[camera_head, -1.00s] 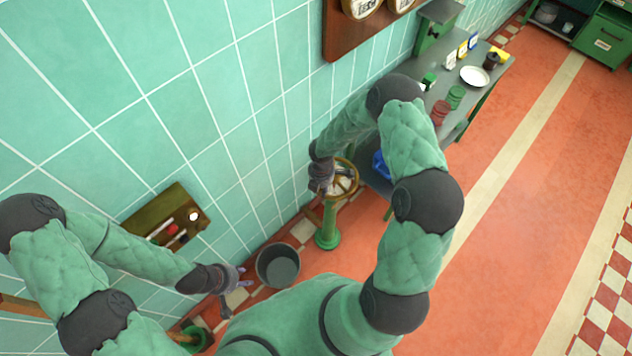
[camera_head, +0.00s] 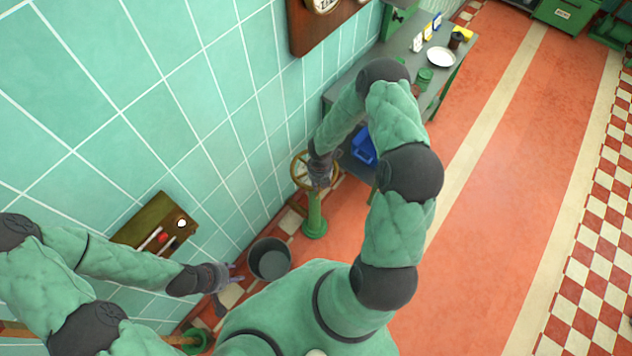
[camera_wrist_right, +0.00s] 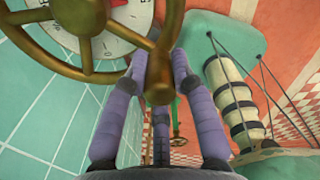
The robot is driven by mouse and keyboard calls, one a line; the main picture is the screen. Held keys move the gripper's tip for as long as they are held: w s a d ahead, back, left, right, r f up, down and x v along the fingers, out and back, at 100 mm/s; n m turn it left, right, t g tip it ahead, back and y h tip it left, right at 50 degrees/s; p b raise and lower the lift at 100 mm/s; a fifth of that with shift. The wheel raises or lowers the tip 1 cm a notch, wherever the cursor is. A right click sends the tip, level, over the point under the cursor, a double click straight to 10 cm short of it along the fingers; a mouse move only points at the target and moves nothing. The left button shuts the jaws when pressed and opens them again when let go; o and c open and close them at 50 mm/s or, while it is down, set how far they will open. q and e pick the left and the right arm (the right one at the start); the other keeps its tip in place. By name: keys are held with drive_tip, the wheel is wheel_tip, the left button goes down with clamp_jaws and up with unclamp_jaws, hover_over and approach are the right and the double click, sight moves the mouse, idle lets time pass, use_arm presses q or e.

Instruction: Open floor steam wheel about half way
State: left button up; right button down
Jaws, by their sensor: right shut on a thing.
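The floor steam wheel is a brass handwheel (camera_head: 297,172) on a green pedestal (camera_head: 314,218) by the tiled wall. In the right wrist view its rim and spokes (camera_wrist_right: 88,73) fill the upper left, over a white dial (camera_wrist_right: 108,44) with red on it. My right gripper (camera_head: 321,176) is at the right part of the wheel in the head view.
The grey bucket (camera_head: 270,259) stands on the floor left of the pedestal. A grey bench (camera_head: 408,68) with a plate and tins runs along the wall behind the wheel, with a blue object (camera_head: 363,147) below. A wall board (camera_head: 150,222) is at left. The red floor at right is clear.

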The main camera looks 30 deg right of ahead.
drive_tip(key=shift+d, duration=0.3)
drive_tip(key=c, duration=1)
unclamp_jaws()
drive_tip(key=shift+r, duration=0.1)
wheel_tip(320, 180, up, 12)
drive_tip(key=shift+f, duration=0.1)
